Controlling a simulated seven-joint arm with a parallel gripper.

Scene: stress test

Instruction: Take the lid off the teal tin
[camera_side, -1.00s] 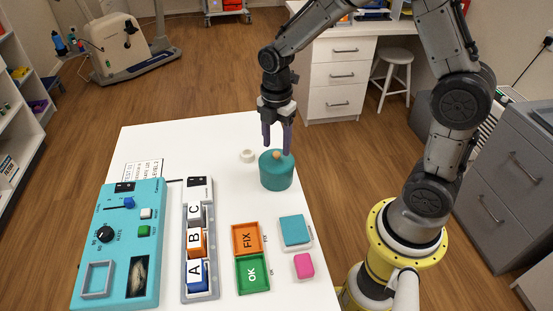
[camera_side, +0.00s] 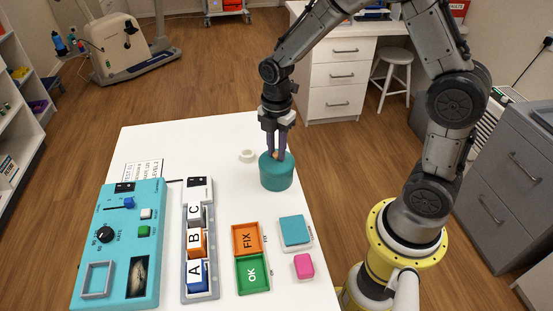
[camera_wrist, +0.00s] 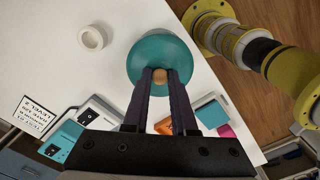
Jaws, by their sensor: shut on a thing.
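The teal tin (camera_side: 277,178) stands upright near the far right edge of the white table. Its teal lid (camera_side: 265,160) sits on top of it and also shows in the wrist view (camera_wrist: 160,45). A wooden knob (camera_wrist: 159,76) is on the middle of the lid. My gripper (camera_side: 277,157) is right above the lid, pointing down, with its two dark fingers shut on the knob from both sides. In the side view the fingers mostly hide the knob. The lid looks seated on the tin, with no gap that I can see.
A small white ring-shaped thing (camera_side: 247,155) lies left of the tin. A rack with A, B and C blocks (camera_side: 199,240), a teal control panel (camera_side: 120,245), FIX and OK trays (camera_side: 249,237), a teal block (camera_side: 295,230) and a pink block (camera_side: 304,265) are nearer the camera.

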